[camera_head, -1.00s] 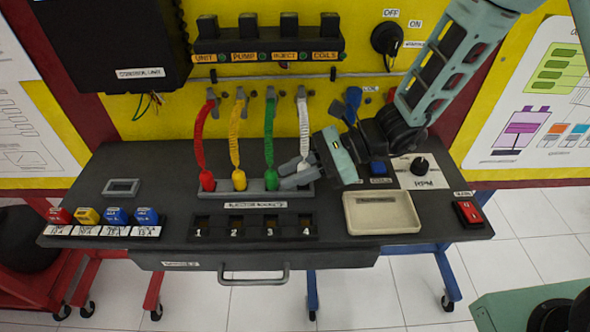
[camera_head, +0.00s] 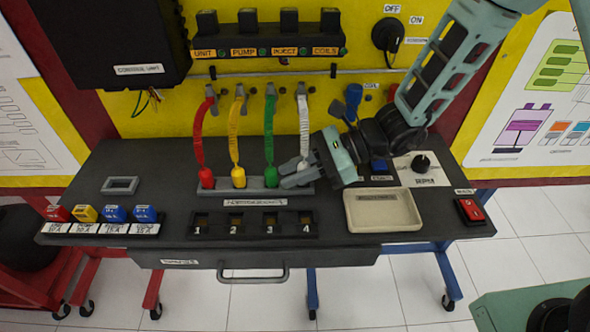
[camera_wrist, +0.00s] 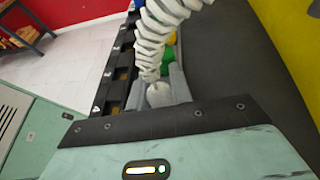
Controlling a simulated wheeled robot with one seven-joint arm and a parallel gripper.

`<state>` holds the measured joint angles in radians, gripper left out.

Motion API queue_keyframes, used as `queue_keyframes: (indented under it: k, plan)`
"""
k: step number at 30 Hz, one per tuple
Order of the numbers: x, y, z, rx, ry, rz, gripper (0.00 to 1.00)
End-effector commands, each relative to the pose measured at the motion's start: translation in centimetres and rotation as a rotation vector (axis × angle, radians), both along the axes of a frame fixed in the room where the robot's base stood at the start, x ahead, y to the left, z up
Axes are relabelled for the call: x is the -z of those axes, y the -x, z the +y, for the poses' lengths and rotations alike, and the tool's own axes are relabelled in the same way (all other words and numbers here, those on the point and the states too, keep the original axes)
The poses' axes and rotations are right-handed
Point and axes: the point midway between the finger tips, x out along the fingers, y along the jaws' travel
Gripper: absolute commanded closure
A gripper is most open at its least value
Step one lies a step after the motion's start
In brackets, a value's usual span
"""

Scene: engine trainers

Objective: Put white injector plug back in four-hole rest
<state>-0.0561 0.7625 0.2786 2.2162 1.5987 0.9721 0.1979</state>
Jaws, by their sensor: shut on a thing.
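The white injector plug (camera_wrist: 158,94) is between the fingers of my gripper (camera_wrist: 160,88) in the wrist view, with its white coiled cable (camera_head: 303,125) rising to a hook on the yellow wall. In the head view my gripper (camera_head: 297,172) is at the right end of the grey four-hole rest (camera_head: 258,191) and mostly hides the plug. The red (camera_head: 206,178), yellow (camera_head: 238,177) and green (camera_head: 270,176) plugs stand upright in the rest. Whether the white plug is seated in its hole is hidden by the fingers.
In front of the rest is a black block with sockets numbered 1 to 4 (camera_head: 252,235). A beige tray (camera_head: 382,225) lies to the right, with the RPM knob panel (camera_head: 420,175) behind it. Coloured relays (camera_head: 100,214) stand at the left.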

Motion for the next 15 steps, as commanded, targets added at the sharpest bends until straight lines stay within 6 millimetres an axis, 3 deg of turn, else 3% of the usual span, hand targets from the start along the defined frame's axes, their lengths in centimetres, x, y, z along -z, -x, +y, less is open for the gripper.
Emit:
queue_keyframes:
  k: [15]
  plan:
    - [0.81,-0.01,0.0,0.0,0.0,0.0,1.0]
